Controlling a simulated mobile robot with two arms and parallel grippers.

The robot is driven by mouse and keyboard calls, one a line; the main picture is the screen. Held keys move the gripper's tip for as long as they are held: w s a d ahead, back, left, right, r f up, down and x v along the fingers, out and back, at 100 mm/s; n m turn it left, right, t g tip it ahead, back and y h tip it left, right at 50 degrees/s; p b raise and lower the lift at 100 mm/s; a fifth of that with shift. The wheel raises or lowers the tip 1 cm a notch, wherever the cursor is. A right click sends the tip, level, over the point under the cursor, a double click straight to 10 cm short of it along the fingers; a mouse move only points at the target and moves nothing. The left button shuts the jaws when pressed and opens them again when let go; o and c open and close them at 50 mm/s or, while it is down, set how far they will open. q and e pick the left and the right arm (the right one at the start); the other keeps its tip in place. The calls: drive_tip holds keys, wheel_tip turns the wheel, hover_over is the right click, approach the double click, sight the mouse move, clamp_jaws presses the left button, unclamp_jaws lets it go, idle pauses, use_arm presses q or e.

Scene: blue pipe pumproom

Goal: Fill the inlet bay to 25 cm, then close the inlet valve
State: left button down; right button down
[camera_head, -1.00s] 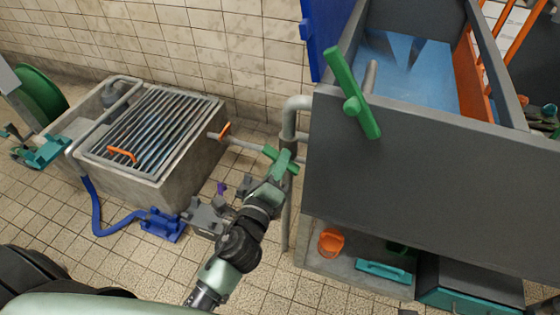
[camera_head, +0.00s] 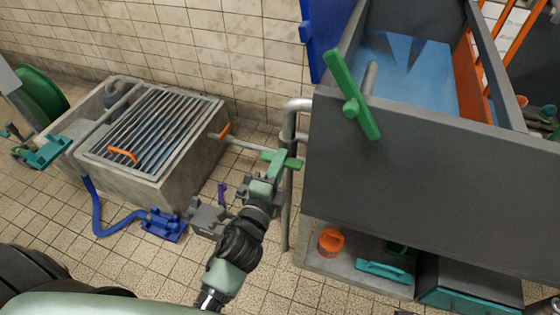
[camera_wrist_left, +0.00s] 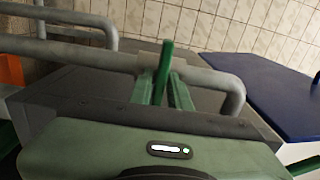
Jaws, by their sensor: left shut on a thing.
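A green valve handle (camera_head: 281,160) sits on the grey inlet pipe between the concrete basin and the dark grey tank. My left gripper (camera_head: 264,184) is shut on this handle from the near side. In the left wrist view the handle (camera_wrist_left: 165,68) stands upright in front of the pipe (camera_wrist_left: 207,78). The dark grey tank (camera_head: 420,180), at the right, has a blue, water-like surface (camera_head: 405,75) inside; I cannot read its depth. A larger green handle (camera_head: 352,95) slants across the tank's upper left front. My right gripper is not in view.
The concrete basin (camera_head: 185,165) with a metal grate (camera_head: 150,125) stands at the left. A blue hose (camera_head: 97,215) runs to a blue fitting (camera_head: 163,225) on the tiled floor. An orange cup (camera_head: 331,242) and a teal item (camera_head: 385,271) sit on the shelf under the tank.

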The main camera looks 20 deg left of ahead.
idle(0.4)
use_arm(q)
drive_tip(key=c, duration=1.5)
unclamp_jaws()
drive_tip(key=shift+s, duration=0.1)
drive_tip(key=s, duration=0.7)
drive_tip(key=shift+s+a+b, duration=0.15)
drive_tip(key=shift+s+b, duration=0.15)
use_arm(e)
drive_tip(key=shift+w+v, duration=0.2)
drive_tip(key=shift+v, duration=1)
